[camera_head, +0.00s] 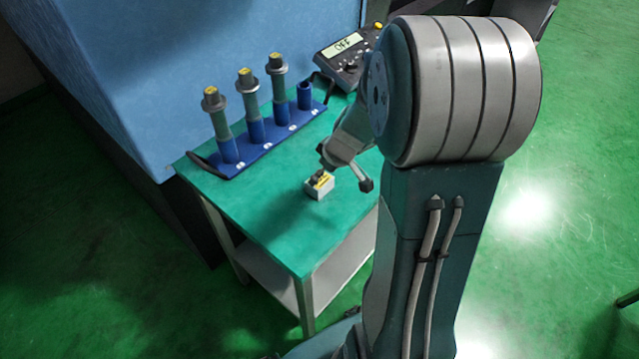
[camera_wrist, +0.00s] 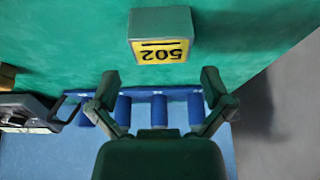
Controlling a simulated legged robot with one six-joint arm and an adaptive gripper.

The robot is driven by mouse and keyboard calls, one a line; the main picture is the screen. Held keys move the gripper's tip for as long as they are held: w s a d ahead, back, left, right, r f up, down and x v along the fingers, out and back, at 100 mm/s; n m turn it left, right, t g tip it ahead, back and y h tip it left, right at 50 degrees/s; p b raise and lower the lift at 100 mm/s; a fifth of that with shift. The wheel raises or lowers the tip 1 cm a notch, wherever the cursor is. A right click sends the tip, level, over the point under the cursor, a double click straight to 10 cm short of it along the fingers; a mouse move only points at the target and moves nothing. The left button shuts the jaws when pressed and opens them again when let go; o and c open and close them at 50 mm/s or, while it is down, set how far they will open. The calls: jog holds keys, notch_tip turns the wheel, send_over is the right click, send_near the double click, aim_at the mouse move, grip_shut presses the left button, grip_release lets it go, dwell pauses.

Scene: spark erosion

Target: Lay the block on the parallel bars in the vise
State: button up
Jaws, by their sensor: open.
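The block (camera_head: 319,187) is a small grey piece with a yellow label, lying on the green table top. In the wrist view the block (camera_wrist: 161,34) shows its yellow label reading 502, upside down. My gripper (camera_wrist: 160,82) is open and empty, with its two fingers spread wide and the block ahead of them, apart in that view. In the head view my gripper (camera_head: 343,177) is right above or beside the block; the exact gap cannot be told. I see no vise and no parallel bars in either view.
A blue rack (camera_head: 241,168) with several upright blue holders, some carrying grey tools with yellow caps, stands along the table's back. A control box (camera_head: 349,63) reading OFF is behind it. The green table (camera_head: 285,232) is clear in front. A blue wall (camera_head: 220,40) rises behind.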

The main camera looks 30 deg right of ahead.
aim_at(320, 180)
jog(key=x, duration=0.4)
jog(key=shift+a+f, duration=0.1)
jog(key=shift+f, duration=0.2)
jog(key=shift+s, duration=0.1)
jog(key=shift+c, duration=0.3)
jog(key=c, duration=1)
jog(key=shift+r, duration=0.1)
